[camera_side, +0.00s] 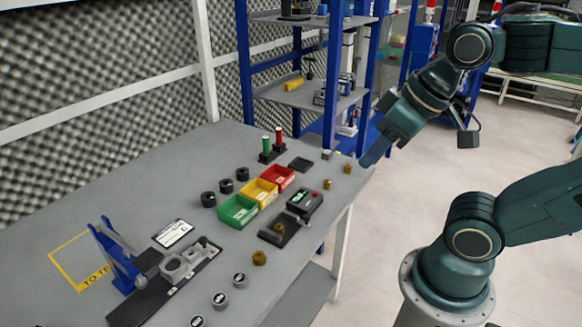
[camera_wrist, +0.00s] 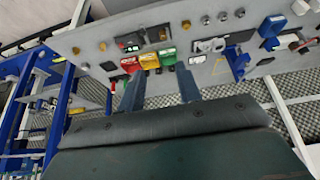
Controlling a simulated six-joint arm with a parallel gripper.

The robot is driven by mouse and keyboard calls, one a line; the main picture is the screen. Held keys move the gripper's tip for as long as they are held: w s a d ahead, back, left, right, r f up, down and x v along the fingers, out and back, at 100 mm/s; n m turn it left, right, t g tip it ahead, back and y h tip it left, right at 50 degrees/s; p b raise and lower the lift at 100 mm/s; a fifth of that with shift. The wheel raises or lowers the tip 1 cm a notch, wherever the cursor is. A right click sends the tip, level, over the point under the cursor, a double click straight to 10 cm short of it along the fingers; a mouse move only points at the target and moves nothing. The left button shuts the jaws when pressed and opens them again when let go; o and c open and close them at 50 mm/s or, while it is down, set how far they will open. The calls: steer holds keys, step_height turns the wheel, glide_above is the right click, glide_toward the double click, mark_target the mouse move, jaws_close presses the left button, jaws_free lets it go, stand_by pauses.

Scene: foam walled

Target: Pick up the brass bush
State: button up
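Several small brass-coloured pieces are on the grey bench, and I cannot tell for sure which are bushes. One (camera_side: 259,257) stands alone near the front edge; another sits on a dark plate (camera_side: 265,236). Two more, a brass piece (camera_side: 327,184) and one farther right (camera_side: 347,168), stand near the bench's right end. In the wrist view a brass piece (camera_wrist: 186,24) shows at the top, with others to the left (camera_wrist: 75,50). My gripper (camera_side: 376,152) hangs in the air by the bench's right end. In the wrist view its two fingers (camera_wrist: 160,70) are apart, with nothing held between them.
Green (camera_side: 237,222), yellow (camera_side: 250,197) and red (camera_side: 267,186) bins stand in a row mid-bench. Black rings (camera_side: 208,199) lie behind them. Blue shelving (camera_side: 243,75) rises behind.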

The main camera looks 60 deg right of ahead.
steer(key=shift+w, duration=0.1)
steer(key=w+d+f+m+g+y, duration=0.2)
steer(key=w+d+f+m, duration=0.1)
steer(key=w+f+m, duration=0.4)
steer(key=w+d+f+m+g+y, duration=0.2)
steer(key=w+f+m, duration=0.6)
steer(key=w+m, duration=0.4)
steer(key=shift+d+f+g+y, duration=0.15)
steer(key=shift+d+g+y, duration=0.15)
steer(key=shift+d+g, duration=0.25)
steer(key=shift+w, duration=0.1)
glide_above(281, 225)
steer(key=d, duration=0.2)
steer(key=shift+s+d+f, duration=0.1)
steer(key=shift+f, duration=1.9)
steer(key=shift+s+d+f, duration=0.1)
steer(key=shift+f, duration=1.9)
steer(key=shift+x, duration=2.55)
steer(key=shift+w, duration=0.1)
